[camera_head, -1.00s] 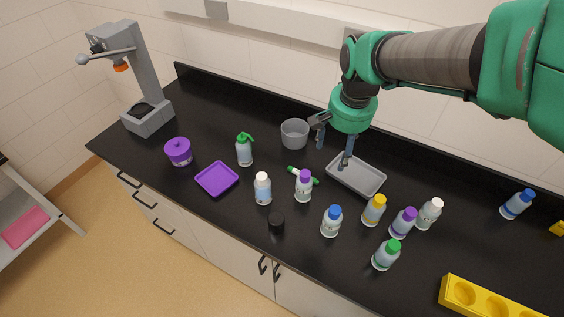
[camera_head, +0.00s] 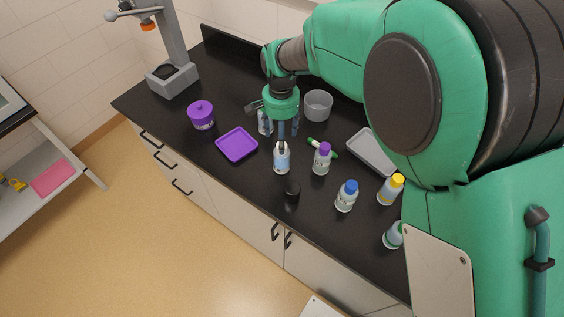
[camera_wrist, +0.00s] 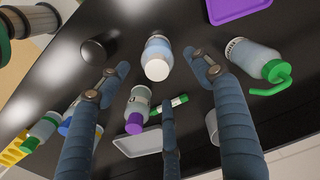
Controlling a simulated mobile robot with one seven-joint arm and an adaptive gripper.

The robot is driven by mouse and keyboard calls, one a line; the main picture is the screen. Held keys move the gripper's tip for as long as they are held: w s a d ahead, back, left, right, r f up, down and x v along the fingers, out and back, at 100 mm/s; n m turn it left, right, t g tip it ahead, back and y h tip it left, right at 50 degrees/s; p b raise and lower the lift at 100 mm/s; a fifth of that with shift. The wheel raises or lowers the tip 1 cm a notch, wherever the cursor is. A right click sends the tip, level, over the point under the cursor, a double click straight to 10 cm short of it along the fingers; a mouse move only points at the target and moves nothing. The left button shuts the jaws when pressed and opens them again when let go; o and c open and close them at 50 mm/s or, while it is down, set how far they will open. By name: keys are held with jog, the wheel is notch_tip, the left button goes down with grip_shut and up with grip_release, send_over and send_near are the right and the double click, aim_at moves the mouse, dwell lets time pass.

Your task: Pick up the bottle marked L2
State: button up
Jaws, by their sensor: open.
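I cannot read the mark L2 on any bottle. A clear bottle with a white cap (camera_head: 281,160) stands upright on the black counter. My gripper (camera_head: 280,138) is open and empty, pointing down just above and behind this bottle. In the wrist view, the white-capped bottle (camera_wrist: 158,47) shows between the spread fingers of my gripper (camera_wrist: 158,65), with no visible grip on it. A purple-capped bottle (camera_head: 321,161) stands to its right; its label in the wrist view (camera_wrist: 139,96) is too small to read. Blue-capped (camera_head: 346,198), yellow-capped (camera_head: 390,191) and green-capped (camera_head: 393,236) bottles stand farther right.
A green-topped dispenser bottle (camera_wrist: 253,57) is close beside my fingers. A black round object (camera_head: 292,190), a green marker (camera_head: 321,147) and a purple tray (camera_head: 237,144) lie nearby. A grey cup (camera_head: 318,105) and grey tray (camera_head: 366,151) are behind. My arm hides the counter's right part.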

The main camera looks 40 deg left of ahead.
aim_at(282, 162)
jog(key=shift+f+b, duration=0.5)
jog(key=shift+f, duration=3.8)
jog(key=shift+d+f, duration=0.1)
jog(key=shift+s+d+f+b, duration=0.1)
jog(key=shift+f+b, duration=0.15)
jog(key=shift+f, duration=1.05)
jog(key=shift+s+f+b, duration=0.1)
jog(key=shift+f+b, duration=0.15)
jog(key=shift+f, duration=1)
jog(key=c, duration=1.3)
jog(key=shift+r, duration=0.1)
